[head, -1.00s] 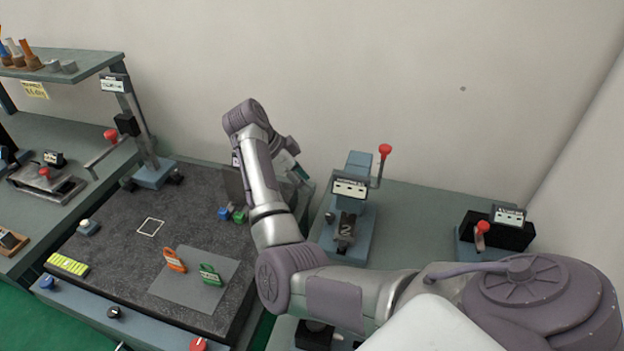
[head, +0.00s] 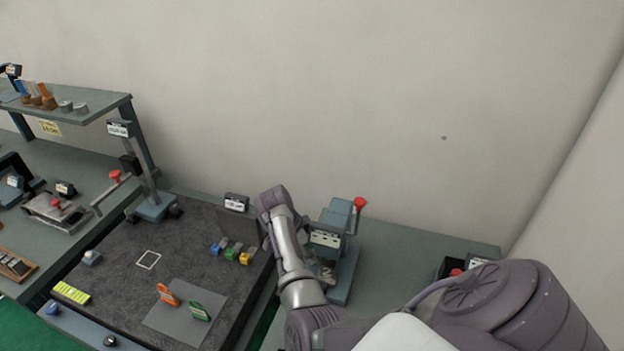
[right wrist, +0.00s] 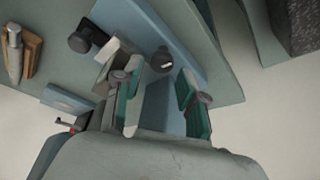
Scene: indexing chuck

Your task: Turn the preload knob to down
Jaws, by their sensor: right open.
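In the right wrist view a dark round knob (right wrist: 161,58) with a pale mark sits on a blue-grey base (right wrist: 195,50); it looks like the preload knob, but no label is readable. My right gripper (right wrist: 158,75) is open, with its green-padded fingers apart and the knob seen between their tips. I cannot tell whether either finger touches it. In the head view the blue-grey chuck unit (head: 340,225) with a red-tipped lever (head: 360,204) stands beside my right arm, which covers part of its front. The left gripper is not in view.
A dark-topped bench (head: 200,222) at left carries coloured blocks (head: 231,253), an orange clip (head: 167,294) and a green clip (head: 199,311). A dark fixture (head: 452,268) stands at right, partly behind my arm. The green tabletop (head: 405,250) between is clear.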

